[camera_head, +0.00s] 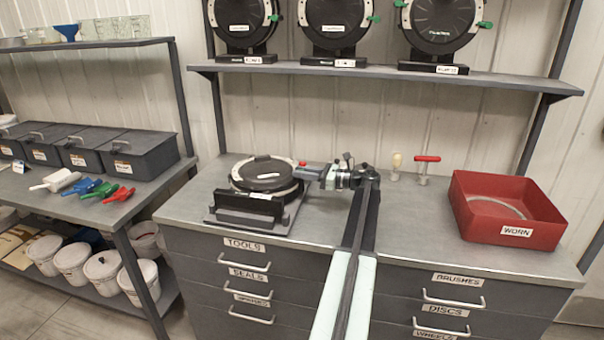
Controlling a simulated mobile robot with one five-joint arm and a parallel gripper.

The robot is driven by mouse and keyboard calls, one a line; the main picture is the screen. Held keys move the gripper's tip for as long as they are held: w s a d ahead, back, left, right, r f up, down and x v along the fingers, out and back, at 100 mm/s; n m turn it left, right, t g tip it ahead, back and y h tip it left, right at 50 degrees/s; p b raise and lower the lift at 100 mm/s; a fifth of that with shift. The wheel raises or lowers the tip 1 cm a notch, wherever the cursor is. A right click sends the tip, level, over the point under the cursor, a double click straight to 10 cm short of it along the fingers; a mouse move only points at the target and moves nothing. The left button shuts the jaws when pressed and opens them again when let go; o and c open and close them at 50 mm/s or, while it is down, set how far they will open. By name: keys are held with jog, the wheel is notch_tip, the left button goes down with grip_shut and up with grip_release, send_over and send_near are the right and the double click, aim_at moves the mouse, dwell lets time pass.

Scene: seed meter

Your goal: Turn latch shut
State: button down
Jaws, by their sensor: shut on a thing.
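The seed meter (265,175), a round black housing with a lid, lies in a dark cradle (243,209) on the left part of the workbench. Its small red latch (302,163) shows at the right rim of the housing. My gripper (307,171) reaches in from the right at the rim and is shut on the latch. The jaws hide part of the latch, so its exact angle is hard to tell.
A red bin (507,222) marked WORN holds a ring at the right. A red-handled tool (425,168) and a pale-knobbed tool (396,165) stand behind my arm. Round meters with green latches fill the shelf (390,77) above. The bench between my arm and the bin is clear.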

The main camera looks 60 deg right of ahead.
jog(key=n+g+y, duration=0.1)
jog(key=y, duration=0.1)
jog(key=n+g+y, duration=0.1)
jog(key=n+y, duration=0.1)
jog(key=y, duration=0.1)
jog(key=shift+w+d+n, duration=0.1)
jog(key=shift+d+n, duration=0.05)
jog(key=shift+n, duration=0.15)
jog(key=shift+n+g+y, duration=0.5)
jog(key=shift+y, duration=0.5)
jog(key=shift+a, duration=0.2)
jog(key=c, duration=1.3)
grip_release()
jog(key=shift+o, duration=0.2)
jog(key=shift+d, duration=0.1)
